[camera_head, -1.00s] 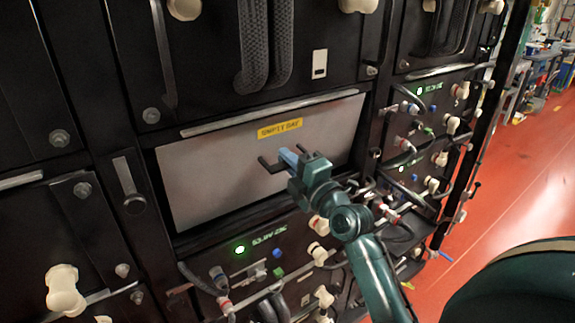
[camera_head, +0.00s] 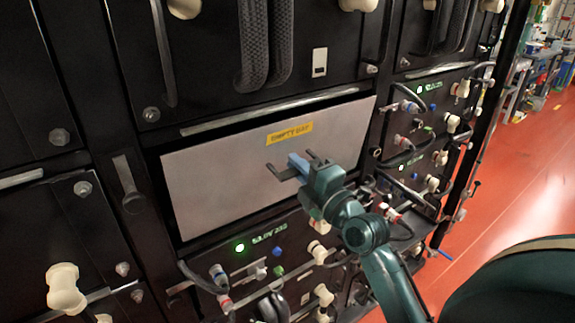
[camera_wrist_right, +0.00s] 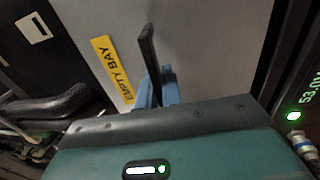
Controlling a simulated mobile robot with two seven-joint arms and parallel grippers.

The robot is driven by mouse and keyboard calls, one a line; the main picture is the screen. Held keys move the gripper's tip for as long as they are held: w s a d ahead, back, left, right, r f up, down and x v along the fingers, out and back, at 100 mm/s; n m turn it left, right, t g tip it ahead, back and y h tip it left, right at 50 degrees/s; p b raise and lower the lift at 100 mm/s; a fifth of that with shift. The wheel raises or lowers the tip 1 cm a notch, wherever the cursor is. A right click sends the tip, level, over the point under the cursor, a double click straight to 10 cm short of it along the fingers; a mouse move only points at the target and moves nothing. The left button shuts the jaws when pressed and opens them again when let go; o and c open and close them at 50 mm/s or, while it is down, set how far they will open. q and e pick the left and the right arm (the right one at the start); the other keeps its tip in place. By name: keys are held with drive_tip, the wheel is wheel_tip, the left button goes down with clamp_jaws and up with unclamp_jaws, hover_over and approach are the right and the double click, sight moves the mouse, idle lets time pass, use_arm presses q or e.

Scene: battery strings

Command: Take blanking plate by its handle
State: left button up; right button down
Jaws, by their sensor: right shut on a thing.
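The blanking plate (camera_head: 225,185) is a flat grey panel with a yellow "EMPTY BAY" label (camera_head: 290,132), in front of a bay in the middle of the black rack. A dark gap shows along its top edge. The gripper partly hides the handle. My left gripper is not in view.
Battery units with cables and cream knobs stand to the right (camera_head: 425,130) and below the bay (camera_head: 265,255), some with green lights. Thick braided black cables (camera_head: 265,45) hang above the bay. Open red floor (camera_head: 520,190) lies right of the rack.

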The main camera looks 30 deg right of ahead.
drive_tip(key=s+b, duration=0.1)
drive_tip(key=s, duration=0.9)
drive_tip(key=shift+s+d+r, duration=0.15)
drive_tip(key=shift+s+d, duration=0.15)
drive_tip(key=shift+d, duration=0.1)
idle(1.0)
idle(0.5)
